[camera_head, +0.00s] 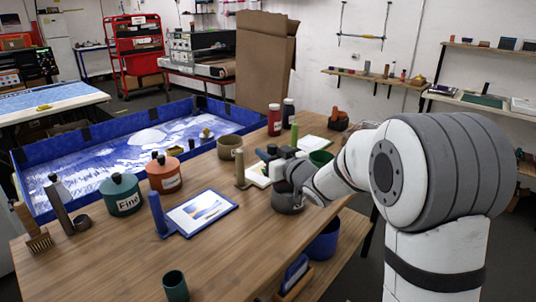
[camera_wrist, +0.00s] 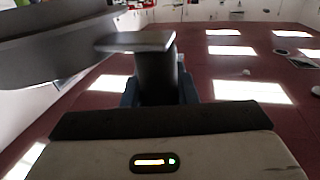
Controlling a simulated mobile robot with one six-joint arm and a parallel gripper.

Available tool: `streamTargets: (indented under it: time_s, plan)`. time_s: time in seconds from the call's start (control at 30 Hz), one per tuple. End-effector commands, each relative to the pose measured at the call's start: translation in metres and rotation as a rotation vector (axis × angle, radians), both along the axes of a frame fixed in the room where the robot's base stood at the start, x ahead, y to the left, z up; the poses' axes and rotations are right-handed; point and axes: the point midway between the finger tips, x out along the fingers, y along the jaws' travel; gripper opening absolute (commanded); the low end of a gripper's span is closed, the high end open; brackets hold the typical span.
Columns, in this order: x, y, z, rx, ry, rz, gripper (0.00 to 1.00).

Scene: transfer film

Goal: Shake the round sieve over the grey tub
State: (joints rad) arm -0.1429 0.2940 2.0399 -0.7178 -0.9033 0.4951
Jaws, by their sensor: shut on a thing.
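My gripper (camera_head: 273,156) is over the right part of the wooden table, shut on a dark grey upright handle (camera_wrist: 155,78) that shows between its fingers in the wrist view. A broad dark grey round body (camera_wrist: 50,45) fills the upper left of that view; it looks like the sieve, seen edge-on and cut off by the frame. In the head view, a dark grey round vessel (camera_head: 288,203) shows just below my gripper, partly hidden by my wrist. I cannot tell whether it is the grey tub or part of the sieve. The sieve's mesh and contents are hidden.
A blue bin (camera_head: 323,242) sits below.

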Motion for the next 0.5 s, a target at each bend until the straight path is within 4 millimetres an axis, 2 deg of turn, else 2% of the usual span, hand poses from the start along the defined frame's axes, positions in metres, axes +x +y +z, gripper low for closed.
streamTargets:
  time_s: [0.17,0.5]
  plan:
    - [0.0002,-0.0002,-0.0066,0.000,-0.002,0.000,0.00]
    - [0.0001,-0.0003,-0.0003,0.000,-0.002,0.000,0.00]
